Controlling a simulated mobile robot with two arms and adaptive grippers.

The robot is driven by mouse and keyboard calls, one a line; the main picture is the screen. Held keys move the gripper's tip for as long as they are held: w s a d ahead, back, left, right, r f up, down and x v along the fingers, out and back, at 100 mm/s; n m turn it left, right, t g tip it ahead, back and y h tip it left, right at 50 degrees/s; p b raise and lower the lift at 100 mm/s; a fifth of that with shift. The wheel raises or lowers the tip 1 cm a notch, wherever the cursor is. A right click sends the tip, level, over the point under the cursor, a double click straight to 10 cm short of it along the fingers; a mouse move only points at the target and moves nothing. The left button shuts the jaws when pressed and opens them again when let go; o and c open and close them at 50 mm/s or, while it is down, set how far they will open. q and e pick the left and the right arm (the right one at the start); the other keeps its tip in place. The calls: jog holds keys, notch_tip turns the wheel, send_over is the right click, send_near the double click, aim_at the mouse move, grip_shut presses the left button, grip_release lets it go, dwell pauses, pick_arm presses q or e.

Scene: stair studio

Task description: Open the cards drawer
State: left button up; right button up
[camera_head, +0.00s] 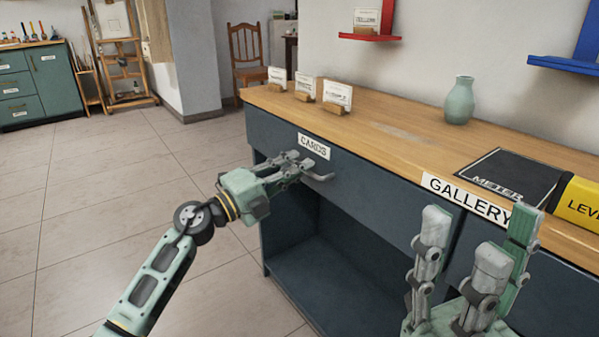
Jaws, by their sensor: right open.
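The cards drawer (272,133) is a dark blue front under the wooden counter, marked with a white CARDS label (314,146). It looks flush with the cabinet. A grey bar handle (319,178) sits below the label. My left gripper (301,167) is at the handle, its fingers overlapping the handle's left part. I cannot tell whether the fingers are closed on it. My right gripper (476,240) is open and empty, fingers pointing up, at the lower right in front of the cabinet.
The wooden counter (390,140) carries several card holders, a pale green vase (459,101), a black METER case (508,178) and a yellow LEVEL block (582,202). A GALLERY label (465,198) is on the counter edge. An open shelf (330,285) lies below the drawer. The tiled floor at left is clear.

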pick_arm(q)
jog(key=shift+w+d+r, duration=0.15)
jog(key=shift+w+d, duration=0.2)
jog(key=shift+d, duration=0.15)
grip_shut()
